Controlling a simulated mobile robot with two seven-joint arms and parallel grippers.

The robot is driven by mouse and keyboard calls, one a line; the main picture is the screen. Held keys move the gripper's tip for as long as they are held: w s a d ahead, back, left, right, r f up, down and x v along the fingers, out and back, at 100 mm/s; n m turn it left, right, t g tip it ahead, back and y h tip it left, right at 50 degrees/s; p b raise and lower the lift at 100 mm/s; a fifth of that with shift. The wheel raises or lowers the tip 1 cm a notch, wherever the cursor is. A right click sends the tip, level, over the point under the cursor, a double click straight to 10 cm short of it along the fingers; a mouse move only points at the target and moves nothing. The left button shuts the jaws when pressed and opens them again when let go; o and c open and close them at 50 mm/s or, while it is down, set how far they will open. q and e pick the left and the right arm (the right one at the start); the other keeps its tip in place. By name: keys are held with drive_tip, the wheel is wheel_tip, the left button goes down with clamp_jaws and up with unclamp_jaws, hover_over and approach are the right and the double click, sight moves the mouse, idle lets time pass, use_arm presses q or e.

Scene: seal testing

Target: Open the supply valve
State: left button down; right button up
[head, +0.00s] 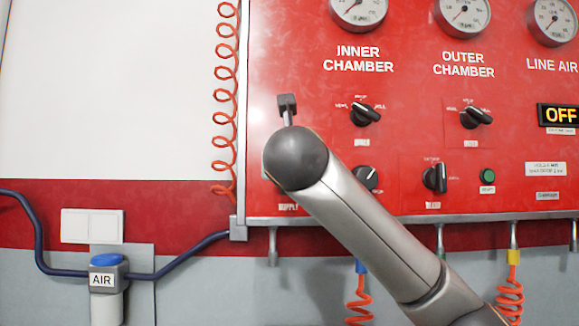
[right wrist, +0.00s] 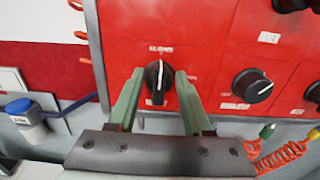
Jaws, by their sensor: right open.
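The supply valve is a round black knob (right wrist: 155,90) with a white pointer line that stands close to upright, on the red panel (right wrist: 210,45) in the right wrist view. My right gripper (right wrist: 158,73) is open, with one green finger on each side of this knob. I cannot tell whether either finger touches it. In the head view my right arm comes in from the lower right and covers the supply knob. Only part of its "SUPPLY" label (head: 288,207) shows below the arm. My left gripper is not in view.
A black knob (head: 367,178) sits just right of my arm, with selector knobs (head: 366,114) above and a bleed knob (head: 435,178) farther right. The display reads OFF (head: 559,115). A coiled orange hose (head: 224,100) hangs at the panel's left edge. An AIR unit (head: 106,280) is lower left.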

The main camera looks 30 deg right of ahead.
clamp_jaws()
idle(0.4)
